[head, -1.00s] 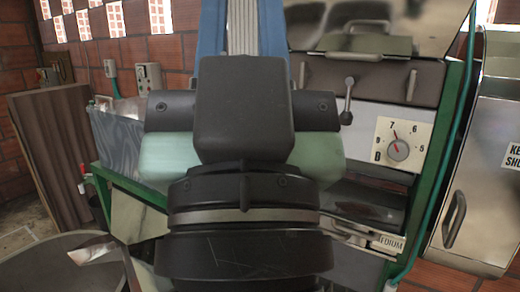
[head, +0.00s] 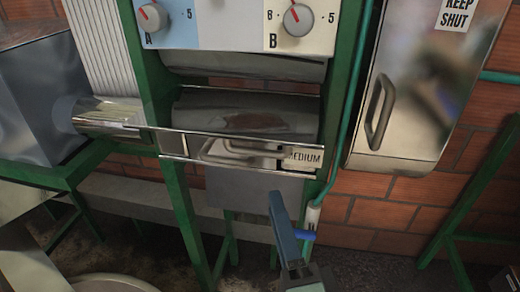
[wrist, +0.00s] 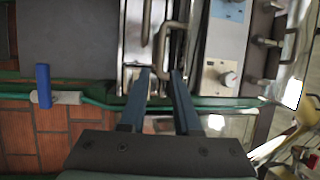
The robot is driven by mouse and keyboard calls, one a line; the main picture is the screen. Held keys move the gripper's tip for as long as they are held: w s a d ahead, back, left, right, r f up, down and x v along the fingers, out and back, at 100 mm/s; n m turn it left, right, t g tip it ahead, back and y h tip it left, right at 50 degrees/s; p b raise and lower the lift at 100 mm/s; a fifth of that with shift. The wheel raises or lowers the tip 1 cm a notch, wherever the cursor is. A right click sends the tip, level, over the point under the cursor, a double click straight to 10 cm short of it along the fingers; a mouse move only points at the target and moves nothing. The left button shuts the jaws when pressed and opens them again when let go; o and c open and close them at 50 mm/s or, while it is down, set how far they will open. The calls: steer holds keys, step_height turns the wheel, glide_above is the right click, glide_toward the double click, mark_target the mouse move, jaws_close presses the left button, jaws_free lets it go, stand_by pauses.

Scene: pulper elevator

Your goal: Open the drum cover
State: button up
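A shiny curved metal drum or cover (head: 250,112) shows below the dial panel in the head view; I cannot tell which part is the drum cover. A chrome front (head: 185,145) marked MEDIUM lies under it, with a bar handle (head: 230,152). The handle also shows upright in the wrist view (wrist: 163,40). My gripper (head: 277,200) is low in front of the machine, below the MEDIUM label. In the wrist view my gripper (wrist: 162,75) has its two blue fingers apart, with the handle's near end appearing between their tips. I cannot tell whether they touch it.
The panel (head: 225,30) carries dials A and B. A steel cabinet (head: 405,100) marked KEEP SHUT stands at the right. Green frame posts flank the drum. A blue-handled valve (head: 306,235) on a green pipe is close to my gripper. A metal hopper (head: 35,110) is at the left.

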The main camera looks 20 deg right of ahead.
mark_target(260, 156)
steer(key=p+x, duration=0.3)
steer(key=x, duration=0.9)
steer(key=shift+w+r, duration=0.15)
jaws_close()
stand_by(1.1)
